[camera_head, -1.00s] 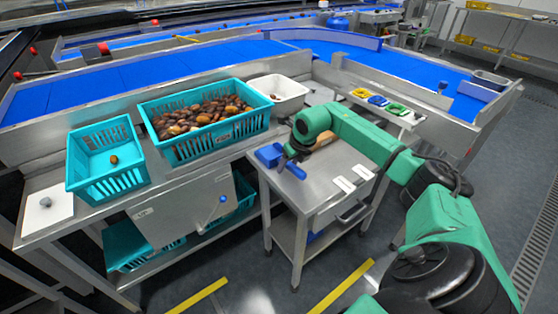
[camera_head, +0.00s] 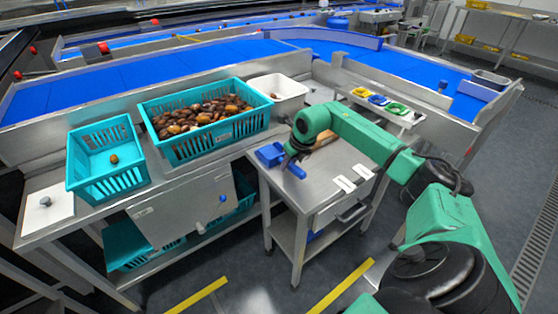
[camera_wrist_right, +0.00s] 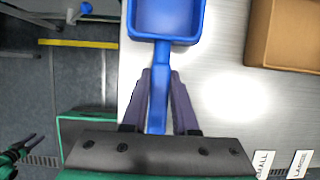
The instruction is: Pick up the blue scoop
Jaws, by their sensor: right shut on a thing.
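The blue scoop (camera_head: 271,154) is at the left end of the small steel side table, its handle toward the table's front edge. In the right wrist view the scoop's tray (camera_wrist_right: 167,18) is at the top and its handle runs down between the fingers. My right gripper (camera_head: 290,160) is shut on the handle, and the wrist view shows both fingers (camera_wrist_right: 159,98) against it. I cannot tell whether the scoop touches the table. A green left gripper seems to show at the lower left of the wrist view (camera_wrist_right: 28,148); its fingers look spread apart.
A brown box (camera_wrist_right: 285,35) and two labels, SMALL (camera_wrist_right: 263,163) and LARGE (camera_wrist_right: 299,163), are on the side table (camera_head: 313,190). A teal crate of dates (camera_head: 190,150), a teal crate with one date (camera_head: 85,167) and a white bin (camera_head: 280,104) stand on the bench to the left.

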